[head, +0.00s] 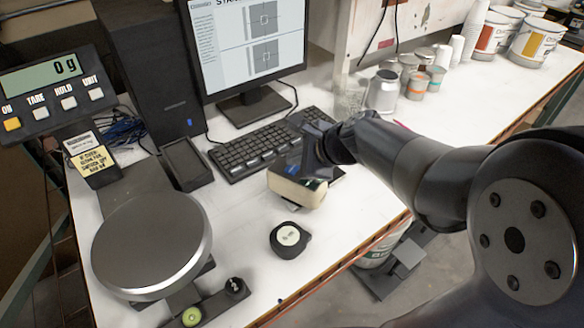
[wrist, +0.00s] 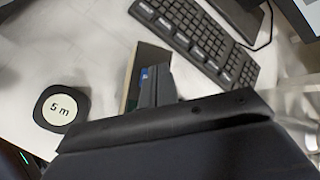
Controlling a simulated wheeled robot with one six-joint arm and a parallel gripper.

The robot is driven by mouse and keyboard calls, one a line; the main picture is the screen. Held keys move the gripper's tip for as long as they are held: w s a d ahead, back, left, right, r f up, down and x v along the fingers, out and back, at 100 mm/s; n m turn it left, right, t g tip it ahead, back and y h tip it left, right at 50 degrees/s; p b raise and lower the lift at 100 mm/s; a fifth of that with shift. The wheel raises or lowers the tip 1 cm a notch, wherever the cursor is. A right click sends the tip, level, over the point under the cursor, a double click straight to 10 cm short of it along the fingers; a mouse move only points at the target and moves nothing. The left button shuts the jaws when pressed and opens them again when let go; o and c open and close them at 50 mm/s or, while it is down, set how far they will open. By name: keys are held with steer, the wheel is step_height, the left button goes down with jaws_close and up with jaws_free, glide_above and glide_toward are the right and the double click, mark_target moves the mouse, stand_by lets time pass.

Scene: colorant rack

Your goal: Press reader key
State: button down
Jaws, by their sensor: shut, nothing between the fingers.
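A small block-shaped device (head: 297,191), beige on its near side and dark on top, sits on the white bench in front of the keyboard. I take it for the reader. My gripper (head: 312,163) is shut and empty, pointing down over its top. In the wrist view the shut finger tips (wrist: 156,82) overlap the device, whose beige edge (wrist: 132,85) shows beside them. The key itself is hidden or too small to make out. I cannot tell whether the fingers touch the device.
A scale with a round pan (head: 152,240) and a display reading 0 g (head: 54,70) stands at left. The keyboard (head: 262,143) and monitor (head: 247,45) are behind. Cans (head: 383,90) and cups stand at back right.

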mark_target(296, 171)
steer(key=shift+f, duration=0.3)
steer(key=shift+f+b, duration=0.35)
steer(key=shift+b, duration=0.1)
stand_by(0.3)
stand_by(0.4)
steer(key=shift+r+p, duration=0.75)
steer(key=shift+r, duration=0.05)
step_height(296, 171, up, 5)
steer(key=p, duration=0.4)
steer(key=shift+p, duration=0.35)
stand_by(0.3)
